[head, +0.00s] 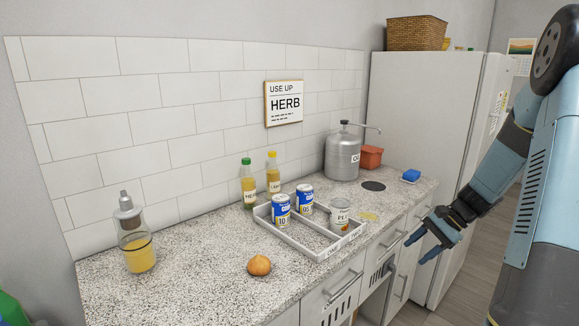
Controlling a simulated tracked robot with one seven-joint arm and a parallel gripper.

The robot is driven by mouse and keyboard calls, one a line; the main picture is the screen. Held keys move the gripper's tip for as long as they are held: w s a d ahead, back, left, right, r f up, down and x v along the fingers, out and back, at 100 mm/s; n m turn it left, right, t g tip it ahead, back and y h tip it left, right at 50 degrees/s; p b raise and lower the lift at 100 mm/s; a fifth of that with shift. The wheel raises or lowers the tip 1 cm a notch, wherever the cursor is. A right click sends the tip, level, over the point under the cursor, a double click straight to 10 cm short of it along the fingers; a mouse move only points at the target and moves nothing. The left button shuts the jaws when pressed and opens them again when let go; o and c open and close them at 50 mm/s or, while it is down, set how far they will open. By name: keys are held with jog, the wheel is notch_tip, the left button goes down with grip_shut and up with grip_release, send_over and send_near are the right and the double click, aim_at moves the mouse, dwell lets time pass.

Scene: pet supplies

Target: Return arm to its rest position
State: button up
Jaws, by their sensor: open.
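My gripper (428,243) hangs at the right in the head view, in front of the drawers and just off the counter's front edge. Its two dark blue fingers are apart with nothing between them. My arm comes down to it from the upper right. The gripper touches nothing that I can see.
The speckled counter (190,275) bears a grey divided tray (297,246) with two blue cans (281,209) and a white can (339,216). Two bottles, a metal dispenser (342,157), a yellow-filled bottle (137,245) and an orange-brown round item (259,265) stand around it. A fridge (430,120) is behind.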

jog(key=s+a+r+n+h, duration=0.3)
jog(key=s+a+r, duration=0.15)
jog(key=r, duration=0.25)
jog(key=s+a+r+n+h, duration=0.25)
jog(key=s+a+r, duration=0.2)
jog(key=r, duration=0.25)
jog(key=s+a+r+n+t+h, duration=0.1)
jog(key=s+a+r+n+t, duration=0.1)
jog(key=s, duration=0.5)
jog(key=s+a+r+n+t+h, duration=0.1)
jog(key=s+a+r+n+t, duration=0.1)
jog(key=s+r, duration=0.5)
jog(key=shift+n+t, duration=0.7)
jog(key=shift+n, duration=0.25)
jog(key=shift+h, duration=0.25)
